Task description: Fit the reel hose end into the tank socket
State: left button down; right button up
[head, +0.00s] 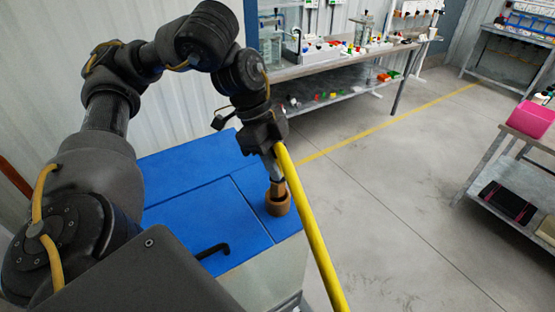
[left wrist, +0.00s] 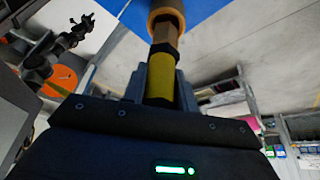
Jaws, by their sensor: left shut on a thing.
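My left gripper (head: 274,146) is shut on the yellow reel hose (head: 312,232), just behind its end fitting. The hose trails down to the front right of the head view. The hose end (head: 272,167) points down at the brown ring-shaped tank socket (head: 278,203) on the blue tank top (head: 215,215). In the left wrist view, the brass hose end (left wrist: 165,38) meets the orange-brown socket (left wrist: 167,10), its tip hidden at the mouth. How deep it sits I cannot tell. A dark arm in the left wrist view looks like my right one; its gripper (left wrist: 84,24) is too small to read.
A black handle (head: 212,250) stands on the tank lid near the socket. A workbench (head: 320,62) with many small parts is at the back. A metal cart (head: 500,165) with a pink item stands at the right. The floor between is clear.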

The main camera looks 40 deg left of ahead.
pick_arm(q)
jog(key=shift+p, duration=0.35)
dwell(0.3)
jog(key=shift+f+b, duration=1.9)
jog(key=shift+f, duration=0.75)
jog(key=c, duration=1)
grip_release()
jog(key=shift+r, duration=0.1)
jog(key=p+v, duration=0.3)
jog(key=v, duration=0.7)
jog(key=shift+s+a+r, duration=0.1)
jog(key=shift+a+r, duration=0.05)
jog(key=shift+r, duration=0.2)
